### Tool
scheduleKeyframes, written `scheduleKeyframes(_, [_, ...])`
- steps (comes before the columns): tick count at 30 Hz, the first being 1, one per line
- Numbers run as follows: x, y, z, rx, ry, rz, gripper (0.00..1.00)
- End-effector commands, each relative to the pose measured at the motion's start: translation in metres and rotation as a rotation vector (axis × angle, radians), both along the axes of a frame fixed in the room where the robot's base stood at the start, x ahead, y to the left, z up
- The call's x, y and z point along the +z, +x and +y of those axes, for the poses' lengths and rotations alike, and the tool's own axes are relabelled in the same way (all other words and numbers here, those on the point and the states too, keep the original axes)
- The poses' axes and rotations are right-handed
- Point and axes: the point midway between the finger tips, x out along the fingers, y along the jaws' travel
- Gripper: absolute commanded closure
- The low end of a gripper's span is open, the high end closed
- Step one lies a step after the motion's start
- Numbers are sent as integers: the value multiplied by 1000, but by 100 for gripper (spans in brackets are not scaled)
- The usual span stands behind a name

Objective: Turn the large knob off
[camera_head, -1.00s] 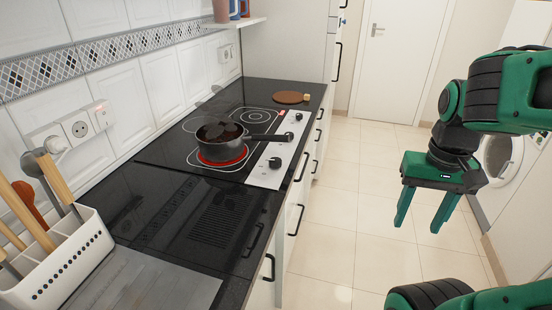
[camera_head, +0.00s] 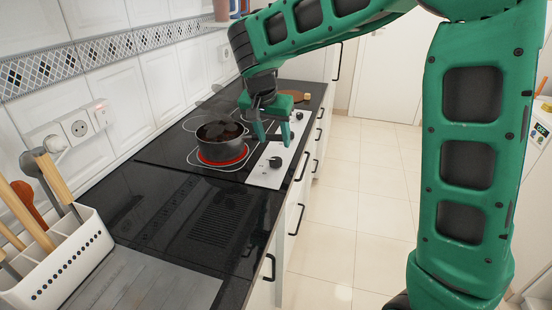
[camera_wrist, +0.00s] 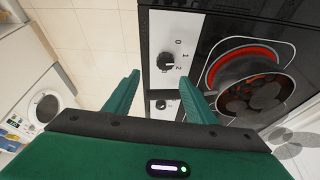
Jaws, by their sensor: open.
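A black knob (camera_head: 275,162) sits on the white control strip (camera_head: 265,179) beside the lit red burner. In the wrist view this knob (camera_wrist: 166,61) looks the largest, with a 0, 1, 2 scale beside it. A second knob (camera_wrist: 161,104) shows between my fingers. A farther knob (camera_head: 299,116) is at the strip's far end. My gripper (camera_head: 272,143) is open, fingers pointing down above the strip. It is just beyond the near knob in the head view and apart from it. In the wrist view the fingertips (camera_wrist: 160,78) lie below the large knob.
A white utensil holder (camera_head: 75,262) stands at the near left. A round brown board (camera_head: 294,96) lies at the far end. The tiled floor (camera_head: 345,210) is clear.

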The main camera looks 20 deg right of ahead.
Motion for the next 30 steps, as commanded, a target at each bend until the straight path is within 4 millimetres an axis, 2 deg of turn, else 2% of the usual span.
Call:
scheduleKeyframes(3, [-4, 6, 9, -3, 4, -7, 50])
scheduleKeyframes(8, [-17, 11, 5, -5, 4, -9, 50])
scheduleKeyframes(21, [-84, 32, -14, -7, 4, -6, 50])
scheduleKeyframes(30, [-101, 38, -18, -5, 5, -9, 50])
